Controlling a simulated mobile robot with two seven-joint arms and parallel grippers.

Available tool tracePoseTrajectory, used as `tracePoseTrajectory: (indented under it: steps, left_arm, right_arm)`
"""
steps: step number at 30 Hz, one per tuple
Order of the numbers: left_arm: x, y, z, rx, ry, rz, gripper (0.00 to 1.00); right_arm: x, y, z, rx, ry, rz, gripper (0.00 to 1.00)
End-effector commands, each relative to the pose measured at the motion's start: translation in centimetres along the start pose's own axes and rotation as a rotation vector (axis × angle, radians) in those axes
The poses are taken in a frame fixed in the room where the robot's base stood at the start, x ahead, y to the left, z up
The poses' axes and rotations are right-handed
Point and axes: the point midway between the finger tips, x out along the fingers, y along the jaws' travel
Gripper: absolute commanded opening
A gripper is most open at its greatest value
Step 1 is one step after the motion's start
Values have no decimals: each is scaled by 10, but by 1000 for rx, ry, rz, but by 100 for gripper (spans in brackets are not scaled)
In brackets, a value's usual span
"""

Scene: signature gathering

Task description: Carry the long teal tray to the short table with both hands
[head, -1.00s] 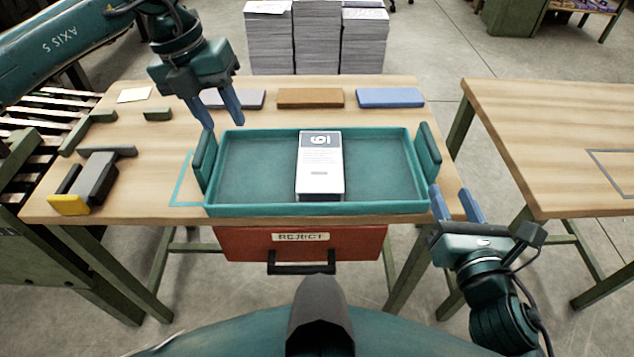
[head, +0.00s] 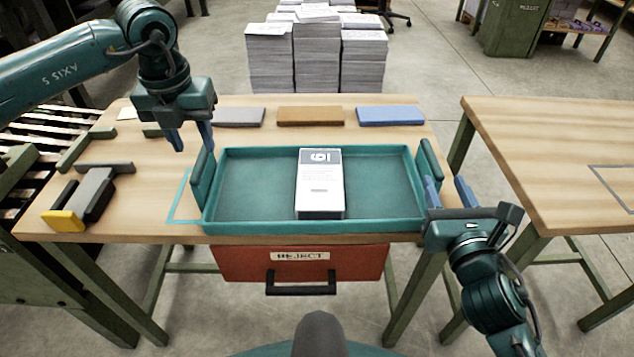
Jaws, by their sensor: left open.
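The long teal tray (head: 262,226) lies flat on the near part of the wooden table, with an upright handle plate at each end. A stack of white printed sheets (head: 320,190) sits in its middle. My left gripper (head: 191,142) is open and empty, pointing down just above and behind the left handle (head: 202,178). My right gripper (head: 448,188) is open, its fingers pointing away from me beside the right handle (head: 430,162). One finger overlaps the handle's lower part; contact cannot be told. A second wooden table (head: 540,140) stands to the right, with a grey outline on its top.
Grey, brown (head: 310,116) and blue (head: 390,116) blocks lie behind the tray. A grey and yellow tool (head: 85,200) lies at left. A red REJECT drawer (head: 300,264) hangs under the table's front. Paper stacks (head: 316,55) stand behind. A floor gap separates the tables.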

Motion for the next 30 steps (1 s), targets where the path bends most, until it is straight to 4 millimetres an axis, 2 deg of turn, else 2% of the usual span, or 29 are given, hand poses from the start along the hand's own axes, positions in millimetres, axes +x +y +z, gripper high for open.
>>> tracePoseTrajectory:
  steps: [1, 6, 12, 18, 25, 30]
  left_arm:
    - [11, 0, 0, -1, 4, 1, 40]
    - [42, 0, 0, 0, 3, 0, 40]
    - [67, 0, 0, 0, 2, 0, 40]
    - [75, 0, 0, 1, 0, 0, 40]
    - [75, 0, 0, 0, 0, -1, 40]
    - [75, 0, 0, 0, 0, 0, 28]
  right_arm:
    - [11, 0, 1, 1, -3, -1, 40]
    - [43, 0, 1, 2, -2, -1, 40]
    - [67, 0, 0, 2, -1, -1, 40]
    - [75, 0, 0, 1, 0, 0, 40]
    - [75, 0, 0, 1, 0, 0, 40]
    - [75, 0, 0, 1, 0, 0, 28]
